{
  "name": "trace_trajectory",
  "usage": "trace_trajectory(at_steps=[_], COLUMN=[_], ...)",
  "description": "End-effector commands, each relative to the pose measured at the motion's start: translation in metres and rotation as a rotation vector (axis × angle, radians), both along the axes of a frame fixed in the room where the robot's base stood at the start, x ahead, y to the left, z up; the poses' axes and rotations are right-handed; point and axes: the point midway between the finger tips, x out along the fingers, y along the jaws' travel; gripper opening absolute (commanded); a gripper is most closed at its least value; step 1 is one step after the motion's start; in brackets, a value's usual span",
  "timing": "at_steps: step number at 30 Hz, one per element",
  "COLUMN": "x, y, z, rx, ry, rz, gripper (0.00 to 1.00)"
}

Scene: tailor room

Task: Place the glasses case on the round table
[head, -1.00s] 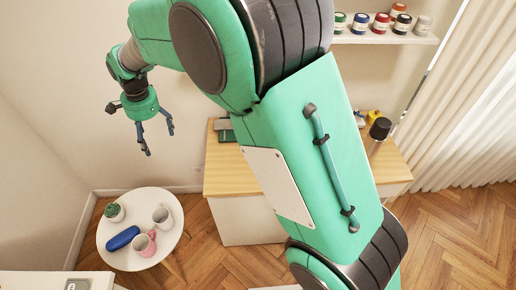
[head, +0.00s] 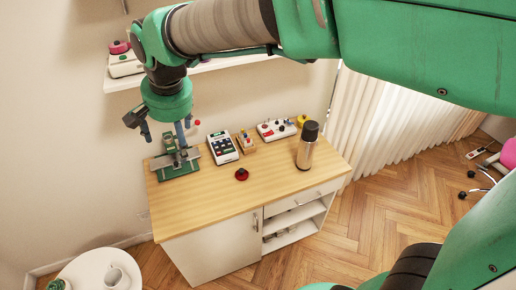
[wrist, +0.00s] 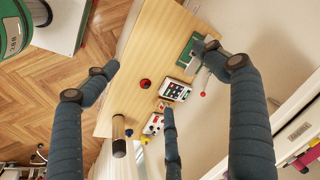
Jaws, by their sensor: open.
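The white round table (head: 88,268) shows only in part at the lower left of the head view, with a pale mug (head: 114,277) on it and a plant (head: 58,285) at its edge. No glasses case shows in either current view; the part of the tabletop below the frame is hidden. My gripper (head: 165,137) is above the left end of the wooden desk, up and to the right of the round table. In the wrist view its fingers (wrist: 168,80) are spread, with nothing held between them.
The wooden desk (head: 250,205) bears a green-based device (head: 176,168), a white keypad device (head: 222,147), a red knob-like item (head: 241,174) and a tall dark-topped flask (head: 307,146). A wall shelf (head: 200,68) is behind my arm. Open floor lies right of the desk.

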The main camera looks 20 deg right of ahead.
Motion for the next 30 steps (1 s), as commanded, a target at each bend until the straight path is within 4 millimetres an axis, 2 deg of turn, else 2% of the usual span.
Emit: trace_trajectory(at_steps=[1,6,15,24,30], x=[-0.010,-0.042,-0.104,-0.169,-0.202], y=[-0.016,-0.059,-0.124,-0.173,-0.193], z=[0.006,0.017,0.024,0.014,0.003], rx=[-0.004,-0.029,-0.087,-0.164,-0.211], ry=[-0.015,-0.061,-0.138,-0.207,-0.236], rz=[0.008,0.056,0.135,0.211,0.253], gripper=[0.85,0.85,0.85,0.85,0.85])
